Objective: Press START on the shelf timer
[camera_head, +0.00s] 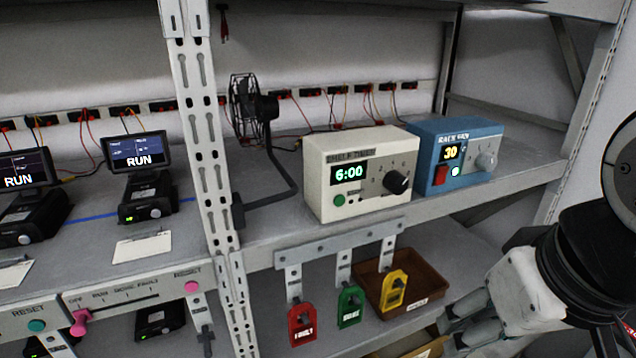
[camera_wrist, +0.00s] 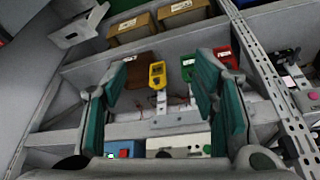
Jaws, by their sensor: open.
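The cream shelf timer (camera_head: 357,206) stands on the upper shelf in the head view, its display reading 6:00. A green button (camera_head: 339,200) is under the display at lower left, and a black knob (camera_head: 398,181) is at right. No START word is legible. In the wrist view the timer (camera_wrist: 180,141) shows at the bottom, partly cut off behind my gripper's base. My gripper (camera_wrist: 161,85) is open and empty, its teal-padded fingers wide apart. In the head view it is at the lower right, below and right of the timer, its tips partly out of frame.
A blue box (camera_head: 440,181) reading 30 stands right of the timer. Red (camera_head: 301,325), green (camera_head: 350,308) and yellow (camera_head: 395,290) tags hang below the shelf edge. A brown tray (camera_head: 425,300) is on the lower shelf. A rack post (camera_head: 207,130) and a fan (camera_head: 247,105) stand left of the timer.

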